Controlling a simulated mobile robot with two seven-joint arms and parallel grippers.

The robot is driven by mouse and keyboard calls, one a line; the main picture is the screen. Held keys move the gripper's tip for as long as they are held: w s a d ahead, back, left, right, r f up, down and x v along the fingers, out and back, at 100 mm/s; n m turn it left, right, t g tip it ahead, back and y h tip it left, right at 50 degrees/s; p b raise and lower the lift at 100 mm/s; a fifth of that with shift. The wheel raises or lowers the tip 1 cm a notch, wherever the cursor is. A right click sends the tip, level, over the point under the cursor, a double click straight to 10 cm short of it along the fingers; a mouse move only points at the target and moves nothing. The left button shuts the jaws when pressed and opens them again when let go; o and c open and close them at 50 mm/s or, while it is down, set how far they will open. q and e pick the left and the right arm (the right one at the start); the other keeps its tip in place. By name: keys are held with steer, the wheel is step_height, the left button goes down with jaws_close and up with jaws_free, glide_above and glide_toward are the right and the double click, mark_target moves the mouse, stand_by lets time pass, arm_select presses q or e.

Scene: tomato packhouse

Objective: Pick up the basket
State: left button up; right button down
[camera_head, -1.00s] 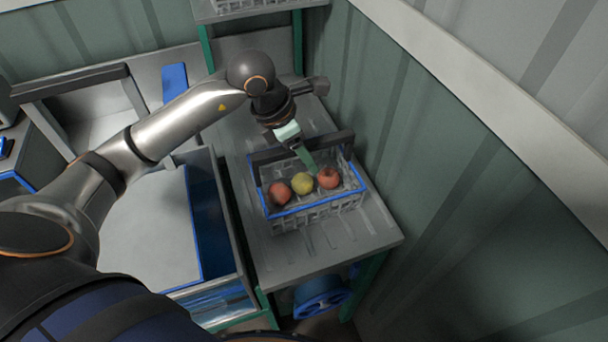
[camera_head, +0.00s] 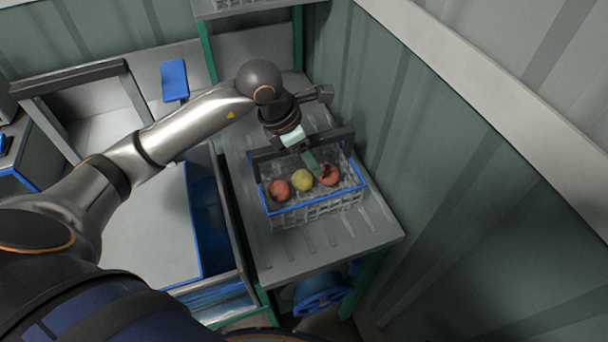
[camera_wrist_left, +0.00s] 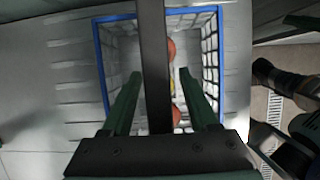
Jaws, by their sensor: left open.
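The basket (camera_head: 318,207) is a wire basket with a blue rim and a dark handle bar (camera_head: 338,134). It stands on the grey bench and holds two red tomatoes (camera_head: 279,190) and a yellow one (camera_head: 302,180). My left gripper (camera_head: 313,164) is over the basket with its green fingers pointing down. In the left wrist view my left gripper (camera_wrist_left: 160,74) is open, with one finger on each side of the handle bar (camera_wrist_left: 154,60). Contact with the bar cannot be told. My right gripper is not in view.
The ribbed metal bench (camera_head: 300,258) is clear in front of the basket. A green corrugated wall (camera_head: 450,190) rises close on the right. A blue-edged bin (camera_head: 222,230) stands left of the bench. A shelf (camera_head: 250,8) is at the back.

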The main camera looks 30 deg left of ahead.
arm_select(q)
steer(key=shift+c, duration=0.3)
jaws_close()
stand_by(0.4)
stand_by(0.9)
